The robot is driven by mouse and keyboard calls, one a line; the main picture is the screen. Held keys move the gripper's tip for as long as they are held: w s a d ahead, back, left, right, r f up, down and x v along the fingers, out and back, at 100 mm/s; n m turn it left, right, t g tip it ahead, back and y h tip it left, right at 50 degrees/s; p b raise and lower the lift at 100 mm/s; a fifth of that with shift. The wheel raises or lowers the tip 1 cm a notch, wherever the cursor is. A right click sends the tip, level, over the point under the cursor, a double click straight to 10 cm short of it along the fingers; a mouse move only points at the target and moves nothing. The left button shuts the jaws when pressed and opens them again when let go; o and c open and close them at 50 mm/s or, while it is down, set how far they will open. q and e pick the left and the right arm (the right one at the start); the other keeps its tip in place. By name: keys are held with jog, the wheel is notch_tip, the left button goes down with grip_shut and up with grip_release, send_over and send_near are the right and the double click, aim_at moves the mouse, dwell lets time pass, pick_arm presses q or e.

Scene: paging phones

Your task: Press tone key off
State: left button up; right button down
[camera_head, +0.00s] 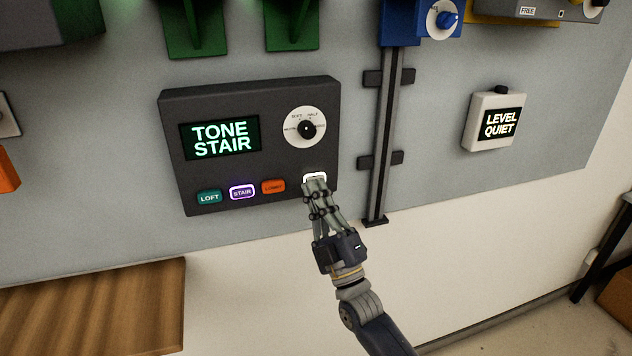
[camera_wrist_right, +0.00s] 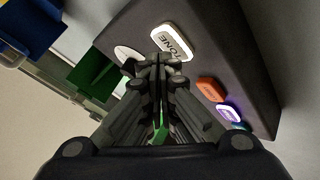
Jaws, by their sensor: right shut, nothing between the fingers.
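The dark control box (camera_head: 265,92) is on the grey wall panel. Its screen (camera_head: 220,138) reads "TONE STAIR" in green. The white tone key (camera_head: 314,177) is at the box's lower right, its rim lit and its lower part covered by my gripper. In the right wrist view the tone key (camera_wrist_right: 171,41) reads "TONE" and looks lit. My right gripper (camera_head: 315,186) is shut and empty, its fingertips at the key's lower edge; I cannot tell whether they touch. The gripper (camera_wrist_right: 158,65) also shows in the wrist view. My left gripper is not in view.
Left of the tone key are the orange lobby key (camera_head: 273,187), the purple-lit stair key (camera_head: 242,192) and the teal loft key (camera_head: 209,197). A dial (camera_head: 306,128) sits above. A vertical rail (camera_head: 387,130) stands right of the box, then a white "LEVEL QUIET" box (camera_head: 482,142).

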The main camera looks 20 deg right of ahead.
jog(key=shift+w, duration=0.15)
dwell(0.5)
jog(key=shift+w, duration=0.35)
jog(key=shift+s, duration=0.5)
jog(key=s+p, duration=0.3)
jog(key=s, duration=0.3)
dwell(0.5)
